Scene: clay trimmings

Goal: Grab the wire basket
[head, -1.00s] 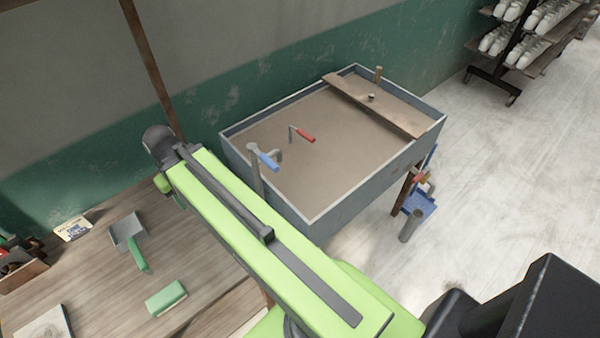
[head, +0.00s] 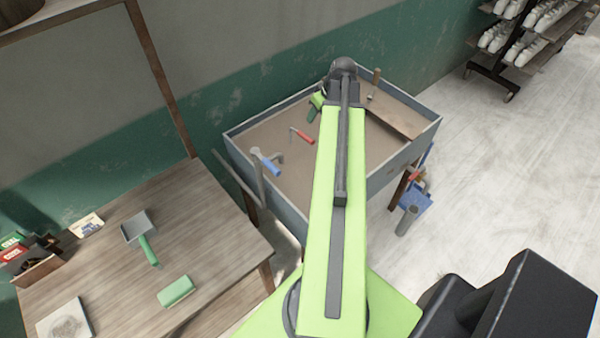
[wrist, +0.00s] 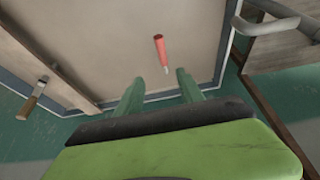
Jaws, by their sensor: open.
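I do not make out a wire basket in either view. My gripper is open and empty in the wrist view (wrist: 160,90), with its two green fingers spread apart. In the head view my gripper (head: 317,106) shows only partly beside the end of my arm. It is above the sand-coloured surface of a grey-walled box table (head: 287,213). A red-handled tool (head: 302,136) lies on that surface, and it also shows beyond the fingertips in the wrist view (wrist: 159,48).
A wooden plank (head: 396,121) crosses the box table. A blue-handled tool (head: 268,165) is at its near-left edge. A shoe rack (head: 494,62) stands at back right. The right floor is largely clear.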

